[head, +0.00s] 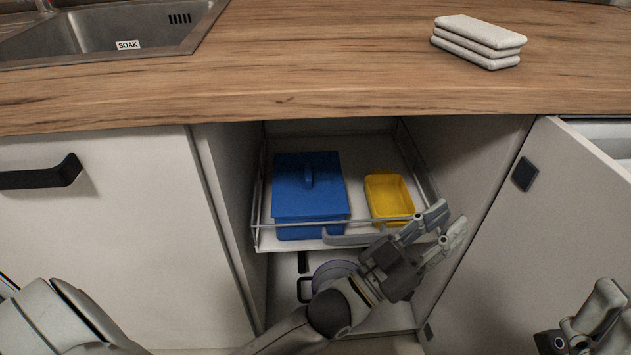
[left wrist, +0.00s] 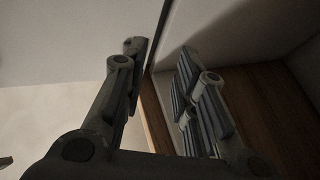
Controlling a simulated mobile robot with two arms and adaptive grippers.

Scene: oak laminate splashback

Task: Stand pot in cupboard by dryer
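A rounded purple-grey object (head: 336,271), possibly the pot, sits low in the open cupboard, below the pull-out shelf. A black loop handle (head: 304,291) shows at its left; my left arm hides much of it. My left gripper (head: 437,228) is in front of the shelf's right front corner, above and right of that object. Its two fingers are apart with nothing between them; the left wrist view also shows them apart (left wrist: 158,85). My right gripper (head: 607,315) is at the lower right, partly cut off, and its opening is unclear.
The wire-sided shelf (head: 262,235) holds a blue lidded box (head: 310,190) and a yellow tub (head: 389,197). A white panel (head: 540,230) with a black pad bounds the right side. Folded white cloths (head: 478,42) and a sink (head: 120,30) are on the wooden worktop (head: 300,70).

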